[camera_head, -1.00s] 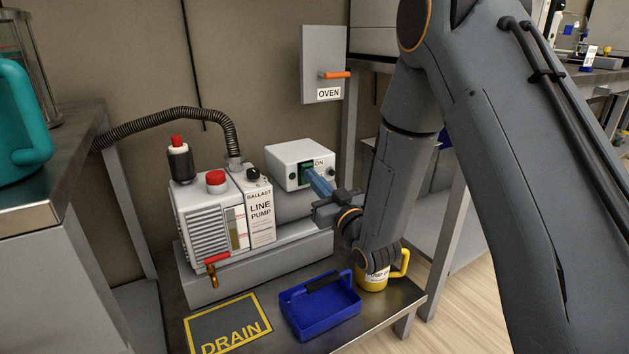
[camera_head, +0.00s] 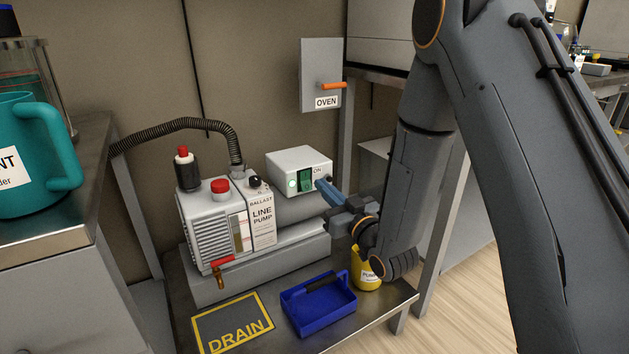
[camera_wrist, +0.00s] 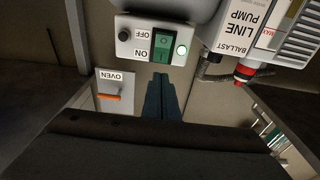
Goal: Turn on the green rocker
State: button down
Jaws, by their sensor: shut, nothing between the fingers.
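The green rocker (camera_head: 306,179) sits on the front of a white switch box (camera_head: 300,160) on the pump. In the wrist view, upside down, the rocker (camera_wrist: 162,46) lies between the OFF and ON lettering and the bright lamp (camera_wrist: 182,50). My gripper (camera_head: 321,184) is shut and empty, its blue fingers just right of the rocker in the head view and apart from it. In the wrist view my fingertips (camera_wrist: 161,77) point at the box. The rocker is unobstructed there.
The line pump (camera_head: 220,220) with its red cap and hose stands left of the box. A blue tray (camera_head: 318,312), a yellow container (camera_head: 365,272) and a DRAIN mat (camera_head: 233,324) are on the shelf below. The OVEN switch (camera_head: 322,75) is above.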

jog(key=s+d+r+p, duration=0.1)
jog(key=s+d+p, duration=0.1)
jog(key=s+d, duration=0.2)
jog(key=shift+s+r, duration=0.3)
jog(key=shift+s, duration=0.95)
jog(key=s+a+r+m+g+h, duration=0.15)
jog(key=s+g+h, duration=0.45)
jog(key=s, duration=1.1)
jog(key=s+a+r+n+g+h, duration=0.1)
jog(key=s+a+r+g+h, duration=0.15)
jog(key=s+g, duration=1.1)
jog(key=s+d+r+m+t+h+p, duration=0.1)
jog(key=s+d+r+m+p, duration=0.1)
jog(key=d+r+p, duration=0.8)
jog(key=s+d+r+m+t+h+p, duration=0.1)
jog(key=d+r+m+p, duration=0.3)
jog(key=d+r+p, duration=0.7)
notch_tip(320, 180, up, 6)
jog(key=t+p, duration=0.1)
jog(key=p, duration=1.3)
jog(key=shift+s+d+f, duration=0.15)
jog(key=shift+s+f, duration=0.1)
jog(key=shift+s, duration=0.1)
